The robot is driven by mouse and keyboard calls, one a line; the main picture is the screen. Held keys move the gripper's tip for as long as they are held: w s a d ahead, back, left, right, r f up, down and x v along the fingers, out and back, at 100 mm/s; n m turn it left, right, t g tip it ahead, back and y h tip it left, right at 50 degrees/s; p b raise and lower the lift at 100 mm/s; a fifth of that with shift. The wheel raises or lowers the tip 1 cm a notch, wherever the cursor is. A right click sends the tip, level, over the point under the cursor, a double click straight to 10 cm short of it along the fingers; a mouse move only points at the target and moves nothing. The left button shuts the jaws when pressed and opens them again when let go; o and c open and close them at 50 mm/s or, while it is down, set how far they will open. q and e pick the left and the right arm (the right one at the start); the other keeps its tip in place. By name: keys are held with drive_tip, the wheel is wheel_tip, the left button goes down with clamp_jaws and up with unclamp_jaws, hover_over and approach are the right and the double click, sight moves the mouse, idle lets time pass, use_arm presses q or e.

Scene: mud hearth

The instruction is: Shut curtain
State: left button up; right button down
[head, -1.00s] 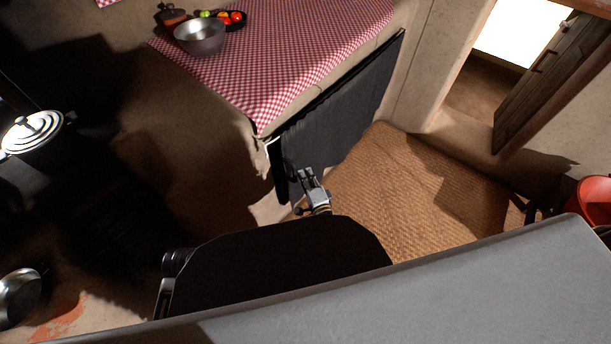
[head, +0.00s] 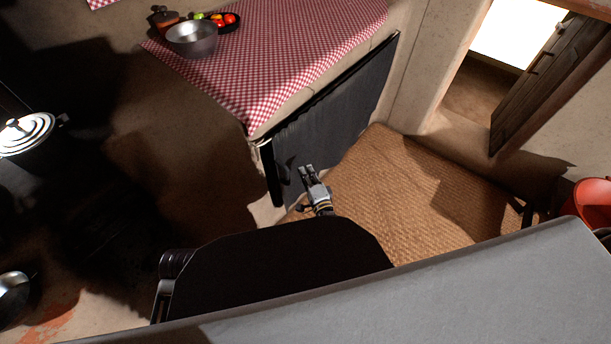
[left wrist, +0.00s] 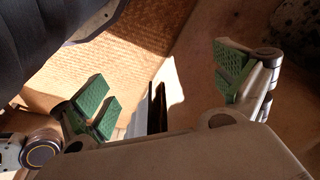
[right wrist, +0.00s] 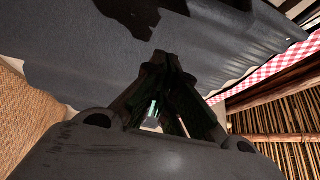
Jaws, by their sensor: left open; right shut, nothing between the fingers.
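The curtain (head: 335,110) is dark grey cloth hanging under the checked-cloth counter. It covers most of the counter's front from the near corner to the far wall. It also fills the upper part of the right wrist view (right wrist: 80,65), with soft folds and a dark shadow on it. My right gripper (head: 307,171) is shut and empty, low in front of the curtain near its near end. I cannot tell whether its fingertips touch the cloth. My left gripper (left wrist: 163,88) is open and empty over the floor, and it is hidden in the head view.
The counter (head: 255,75) carries a metal bowl (head: 192,40), a small pot and a dish of fruit. A woven mat (head: 410,190) covers the floor beside the curtain. A red bucket (head: 590,203) stands at the right. A lidded pot (head: 28,135) is at the left.

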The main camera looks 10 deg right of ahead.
use_arm(q)
drive_tip(key=f, duration=0.1)
drive_tip(key=f+p, duration=0.1)
drive_tip(key=p, duration=0.1)
drive_tip(key=shift+s+a+f, duration=0.25)
drive_tip(key=shift+a+f, duration=0.05)
drive_tip(key=shift+f, duration=0.1)
use_arm(e)
drive_tip(key=s+d, duration=0.1)
drive_tip(key=s, duration=0.9)
drive_tip(key=shift+d, duration=0.25)
use_arm(q)
drive_tip(key=shift+w, duration=0.1)
drive_tip(key=shift+r, duration=0.1)
